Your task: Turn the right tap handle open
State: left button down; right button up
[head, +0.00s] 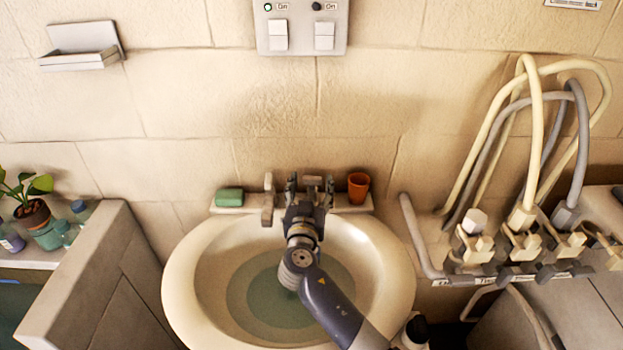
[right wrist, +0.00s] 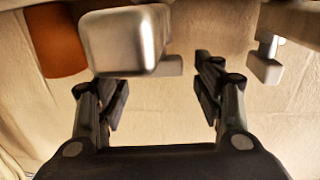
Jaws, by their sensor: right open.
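The right tap handle is a pale metal block (head: 313,182) at the back of the washbasin (head: 180,270). In the right wrist view it is large and close (right wrist: 124,40), nearer the left-hand finger in that picture. My right gripper (head: 309,188) reaches over the basin and is open, its fingers pointing at the handle. In the wrist view the gap between its fingers (right wrist: 160,98) looks empty; I cannot tell whether they touch the handle. The left tap handle (head: 268,197) stands left of the gripper. The spout is mostly hidden by my arm. My left gripper is not in view.
A terracotta cup (head: 358,187) stands close to the right of the gripper. A green soap bar (head: 229,197) lies on the ledge at left. Hoses and valves (head: 522,245) are at the right, and a potted plant (head: 35,214) at the left. A switch panel (head: 301,27) is above.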

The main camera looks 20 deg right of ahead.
jog(key=shift+x, duration=0.75)
jog(key=shift+c, duration=0.6)
jog(key=c, duration=1)
jog(key=shift+o, duration=0.2)
jog(key=shift+d+f+n+y, duration=0.15)
jog(key=shift+n+y, duration=0.25)
jog(key=shift+y, duration=0.2)
jog(key=shift+n+t+y, duration=0.4)
jog(key=shift+y, duration=0.2)
jog(key=o, duration=1.1)
jog(key=shift+s, duration=0.15)
